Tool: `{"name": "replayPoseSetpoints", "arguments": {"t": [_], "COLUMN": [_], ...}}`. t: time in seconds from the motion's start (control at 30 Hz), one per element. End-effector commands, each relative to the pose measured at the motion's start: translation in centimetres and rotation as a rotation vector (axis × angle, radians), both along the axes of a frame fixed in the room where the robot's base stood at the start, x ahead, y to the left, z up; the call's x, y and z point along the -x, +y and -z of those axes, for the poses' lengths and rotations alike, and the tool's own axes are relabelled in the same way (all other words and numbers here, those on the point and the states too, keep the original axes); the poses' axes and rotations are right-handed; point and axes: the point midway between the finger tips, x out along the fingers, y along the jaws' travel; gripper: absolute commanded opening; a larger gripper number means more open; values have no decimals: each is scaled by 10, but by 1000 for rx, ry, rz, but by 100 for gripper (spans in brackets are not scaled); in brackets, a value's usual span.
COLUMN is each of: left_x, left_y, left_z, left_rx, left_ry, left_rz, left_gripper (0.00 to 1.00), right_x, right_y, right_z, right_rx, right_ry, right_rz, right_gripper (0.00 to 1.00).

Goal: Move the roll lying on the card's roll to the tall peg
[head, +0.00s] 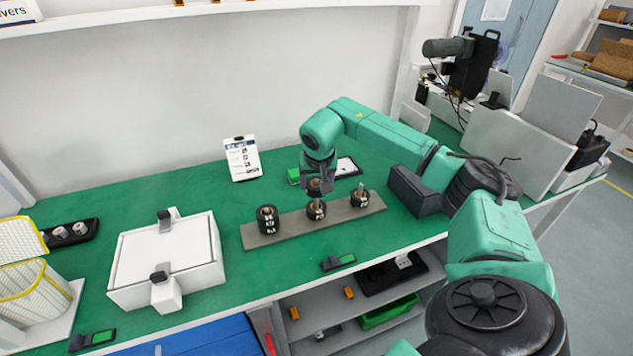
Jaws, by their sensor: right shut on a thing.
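A grey-brown board (289,229) lies on the green bench and bears three pegs in a row. The left peg holds a taller dark stack (267,220) with white marks. On the middle peg sits a dark roll (316,211) with white marks. On the right peg a lower dark roll (360,199) sits with the peg tip standing above it. My right gripper (317,184) points down over the middle peg, shut on a dark roll (315,187) just above the middle roll. A white printed card (242,158) stands behind the board; its print is too small to read. My left gripper is out of view.
A white lidded box (167,262) stands left of the board. A dark bin (416,188) is to the right. A black tray (71,233) and yellow-rimmed basket (32,292) are far left.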

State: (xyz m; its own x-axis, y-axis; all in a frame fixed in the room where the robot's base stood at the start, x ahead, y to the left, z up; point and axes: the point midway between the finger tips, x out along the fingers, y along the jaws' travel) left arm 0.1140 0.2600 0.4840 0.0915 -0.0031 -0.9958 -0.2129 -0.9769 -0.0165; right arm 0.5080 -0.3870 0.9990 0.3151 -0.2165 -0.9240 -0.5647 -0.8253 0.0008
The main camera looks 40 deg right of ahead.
Motion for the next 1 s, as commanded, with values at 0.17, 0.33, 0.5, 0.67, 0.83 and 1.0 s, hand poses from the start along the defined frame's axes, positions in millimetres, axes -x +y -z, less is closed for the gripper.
{"name": "replayPoseSetpoints", "arguments": {"t": [0.17,0.33,0.5,0.67,0.83,1.0], "left_x": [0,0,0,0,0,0], "left_y": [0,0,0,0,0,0], "left_z": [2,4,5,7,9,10], "left_rx": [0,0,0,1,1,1], "left_ry": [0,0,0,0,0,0], "left_rz": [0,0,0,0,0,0], "left_gripper": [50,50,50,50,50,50], "right_x": [0,0,0,0,0,0], "right_y": [0,0,0,0,0,0], "right_z": [3,6,8,11,13,16], "right_rx": [0,0,0,0,0,0], "right_ry": [0,0,0,0,1,1], "right_rz": [0,0,0,0,0,0], "right_gripper": [16,16,16,16,16,16]}}
